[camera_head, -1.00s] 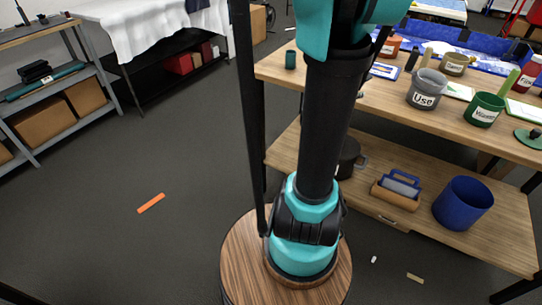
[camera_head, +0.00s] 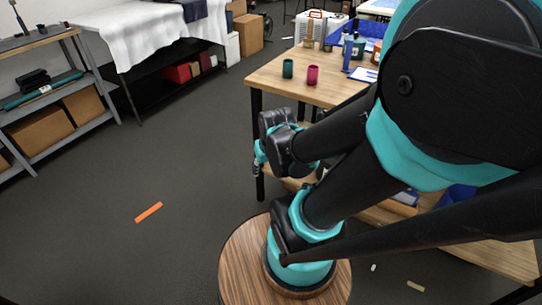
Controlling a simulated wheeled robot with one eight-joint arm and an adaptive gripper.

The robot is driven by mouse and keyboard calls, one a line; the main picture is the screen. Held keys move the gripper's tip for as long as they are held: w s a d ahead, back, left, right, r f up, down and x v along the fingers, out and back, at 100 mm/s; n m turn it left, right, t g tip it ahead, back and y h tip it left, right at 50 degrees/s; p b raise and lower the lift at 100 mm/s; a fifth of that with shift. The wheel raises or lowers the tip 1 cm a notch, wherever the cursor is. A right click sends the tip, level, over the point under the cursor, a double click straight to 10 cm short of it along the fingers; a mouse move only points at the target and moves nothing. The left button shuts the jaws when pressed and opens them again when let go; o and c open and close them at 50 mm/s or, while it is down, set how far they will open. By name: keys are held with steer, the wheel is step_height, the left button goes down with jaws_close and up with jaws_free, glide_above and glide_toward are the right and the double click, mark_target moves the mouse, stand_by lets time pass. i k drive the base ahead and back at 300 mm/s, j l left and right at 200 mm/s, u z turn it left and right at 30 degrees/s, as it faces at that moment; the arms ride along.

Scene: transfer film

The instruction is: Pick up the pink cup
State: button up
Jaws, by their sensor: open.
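The pink cup (camera_head: 313,75) stands upright near the left end of the workbench top. A dark green cup (camera_head: 288,68) stands close to its left, with a small gap. My gripper (camera_head: 257,169) is small and partly hidden at the end of my arm, below and in front of the bench's near left corner. It is open, apart from the pink cup and lower than it. Its fingers are too small to make out clearly.
The wooden workbench (camera_head: 272,83) carries bottles, a blue clipboard and other containers behind and right of the cups. My arm hides much of the bench's right side. A shelf unit (camera_head: 62,87) stands at left. An orange strip (camera_head: 148,212) lies on open floor.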

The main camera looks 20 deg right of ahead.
mark_target(313, 73)
steer(key=z, duration=0.4)
steer(key=l+z, duration=0.1)
steer(key=z, duration=0.75)
steer(key=i+z, duration=0.1)
steer(key=z, duration=0.3)
steer(key=i+l, duration=0.2)
steer(key=i, duration=0.2)
steer(key=i+u, duration=0.1)
steer(key=u, duration=1.3)
